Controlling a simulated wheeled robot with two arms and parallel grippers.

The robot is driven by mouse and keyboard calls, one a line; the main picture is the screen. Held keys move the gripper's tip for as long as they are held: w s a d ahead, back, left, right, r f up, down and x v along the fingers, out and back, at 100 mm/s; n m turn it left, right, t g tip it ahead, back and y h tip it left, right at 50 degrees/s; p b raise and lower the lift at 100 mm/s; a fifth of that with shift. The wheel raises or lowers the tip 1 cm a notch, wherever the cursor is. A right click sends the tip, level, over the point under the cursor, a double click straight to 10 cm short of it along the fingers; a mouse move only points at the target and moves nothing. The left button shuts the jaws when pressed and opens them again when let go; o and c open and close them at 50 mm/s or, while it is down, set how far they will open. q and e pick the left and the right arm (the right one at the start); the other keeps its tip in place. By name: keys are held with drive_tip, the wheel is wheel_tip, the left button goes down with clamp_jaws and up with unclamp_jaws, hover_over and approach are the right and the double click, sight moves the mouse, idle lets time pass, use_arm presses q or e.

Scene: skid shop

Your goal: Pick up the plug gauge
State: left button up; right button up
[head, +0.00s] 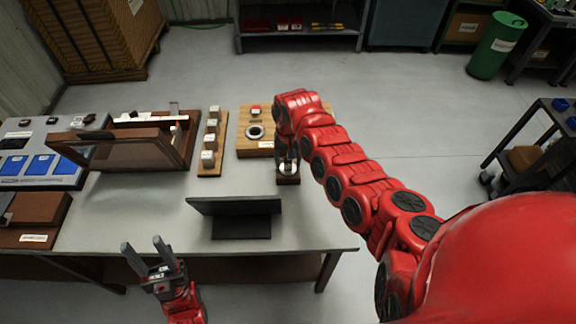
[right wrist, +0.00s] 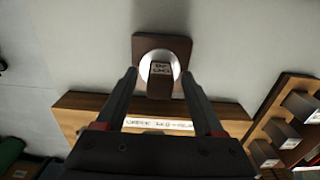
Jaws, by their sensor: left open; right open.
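The plug gauge (right wrist: 160,78) appears to be the dark, labelled upright piece with a bright round disc around its base. It stands on a square brown block (right wrist: 142,44), which also shows in the head view (head: 288,180) near the table's right side. My right gripper (right wrist: 160,74) is open, with one finger on each side of the gauge and a gap showing at both. In the head view my right gripper (head: 287,157) is directly above the block and partly hides the gauge. My left gripper (head: 144,244) is open and empty in front of the table's front edge.
A wooden board with a ring (head: 255,131) lies just behind the block. A strip of small blocks (head: 212,145) and a wooden case (head: 125,148) are to the left. A black angled stand (head: 240,225) is at the front. The table (head: 150,215) is bare at front left.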

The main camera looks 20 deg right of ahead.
clamp_jaws()
idle(0.3)
drive_tip(key=shift+r, duration=0.15)
idle(0.3)
